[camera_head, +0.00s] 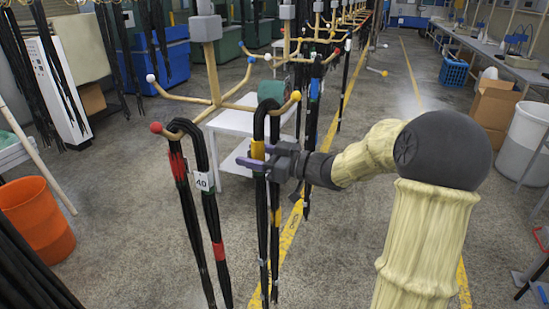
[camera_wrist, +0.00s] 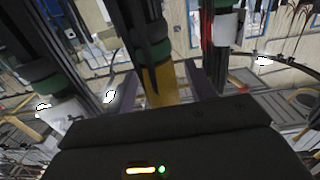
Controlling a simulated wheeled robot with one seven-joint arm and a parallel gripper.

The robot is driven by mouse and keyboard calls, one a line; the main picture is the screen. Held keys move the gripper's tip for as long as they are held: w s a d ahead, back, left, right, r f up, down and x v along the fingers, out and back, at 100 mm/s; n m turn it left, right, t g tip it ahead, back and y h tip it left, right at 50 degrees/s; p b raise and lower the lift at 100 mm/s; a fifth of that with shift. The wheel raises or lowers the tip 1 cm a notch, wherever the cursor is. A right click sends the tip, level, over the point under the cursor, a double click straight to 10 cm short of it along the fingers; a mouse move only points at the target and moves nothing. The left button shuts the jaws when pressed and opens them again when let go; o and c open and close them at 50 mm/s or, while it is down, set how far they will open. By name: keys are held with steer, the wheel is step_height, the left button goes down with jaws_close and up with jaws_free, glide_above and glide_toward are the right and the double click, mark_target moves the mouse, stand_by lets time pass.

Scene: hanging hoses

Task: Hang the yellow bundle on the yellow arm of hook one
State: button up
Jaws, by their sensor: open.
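The yellow bundle (camera_head: 258,150) is a black hose loop with a yellow band. Its top bend appears to lie over the yellow arm (camera_head: 287,106) of the near hook, inward of the yellow ball tip. Its two strands hang down. My gripper (camera_head: 257,156) is open, with its purple-grey fingers around the bundle at about the height of the yellow band. In the wrist view the yellow band (camera_wrist: 160,85) shows between the open fingers (camera_wrist: 165,88). Whether a finger touches the hose I cannot tell.
A red-banded bundle (camera_head: 217,250) tagged 40 hangs on the red-tipped arm at left. The near hook also has white-tipped and blue-tipped arms. A white cart (camera_head: 245,122) stands behind. More hooks run back in a row. An orange bin (camera_head: 38,220) is at left; the right-hand aisle is clear.

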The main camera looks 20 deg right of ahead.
steer(key=b+v, duration=0.4)
steer(key=v, duration=1.3)
steer(key=shift+b, duration=0.3)
steer(key=shift+w, duration=0.1)
steer(key=w+a+f+m+t+h, duration=0.2)
steer(key=w+f+m+t+h, duration=0.15)
steer(key=w+h, duration=0.3)
step_height(320, 180, down, 7)
steer(key=m+g+h, duration=0.1)
steer(key=m+h, duration=0.4)
steer(key=h, duration=0.1)
steer(key=s+a+f+m+g, duration=0.1)
steer(key=s+a+f+g, duration=0.3)
steer(key=s+f, duration=0.3)
steer(key=s+a+f+m+g+h, duration=0.1)
steer(key=s+a+f+g, duration=0.3)
steer(key=s+f+g, duration=0.3)
steer(key=s, duration=0.5)
steer(key=shift+s+a, duration=0.25)
steer(key=shift+a, duration=0.05)
